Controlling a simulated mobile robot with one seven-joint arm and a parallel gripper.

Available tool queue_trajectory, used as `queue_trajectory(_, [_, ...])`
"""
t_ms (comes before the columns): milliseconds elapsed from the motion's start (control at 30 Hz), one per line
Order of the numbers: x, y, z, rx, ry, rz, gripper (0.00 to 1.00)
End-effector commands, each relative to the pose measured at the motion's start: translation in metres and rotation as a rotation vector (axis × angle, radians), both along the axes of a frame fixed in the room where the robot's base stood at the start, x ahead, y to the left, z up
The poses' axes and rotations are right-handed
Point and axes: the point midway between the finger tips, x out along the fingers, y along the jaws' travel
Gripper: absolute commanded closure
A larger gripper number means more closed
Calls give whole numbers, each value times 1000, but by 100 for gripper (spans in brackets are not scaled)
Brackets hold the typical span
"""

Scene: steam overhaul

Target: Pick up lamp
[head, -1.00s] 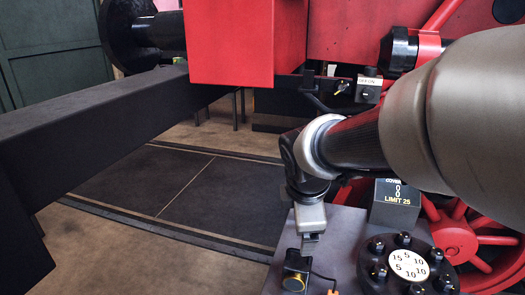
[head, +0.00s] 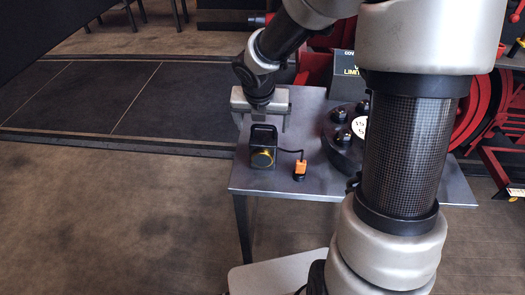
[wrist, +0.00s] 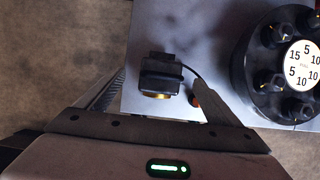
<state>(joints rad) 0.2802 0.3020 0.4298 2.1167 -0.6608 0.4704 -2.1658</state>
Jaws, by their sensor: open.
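The lamp (head: 262,158) is a small black box with a handle on top and a round yellow lens on its front. It stands upright near the left end of the grey table. In the wrist view the lamp (wrist: 160,82) shows from above, between the two fingers. My gripper (head: 262,124) is open and empty, above and just behind the lamp in the head view. Its fingers are spread to either side, apart from the lamp. In the wrist view my gripper (wrist: 161,88) has one finger on each side of the lamp. The lamp's far side is hidden.
An orange plug-like piece (head: 300,169) lies right of the lamp on a dark cable. A round black holder (head: 341,140) with several knobs and a numbered white dial stands farther right. A black box (head: 346,75) is behind it. The table (head: 251,182) is bare in front.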

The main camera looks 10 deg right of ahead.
Motion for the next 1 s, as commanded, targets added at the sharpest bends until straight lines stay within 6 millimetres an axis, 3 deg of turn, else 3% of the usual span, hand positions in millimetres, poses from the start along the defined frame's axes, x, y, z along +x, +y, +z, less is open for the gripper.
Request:
queue_trajectory(100, [7, -2, -20, 0, 1, 1, 12])
queue_trajectory(367, [13, -4, -32, 1, 0, -2, 12])
queue_trajectory(700, [29, -12, -74, 0, 0, -1, 12])
queue_trajectory(933, [30, -13, -74, 0, -1, -2, 12])
queue_trajectory(1000, [30, -13, -74, 0, -1, -2, 21])
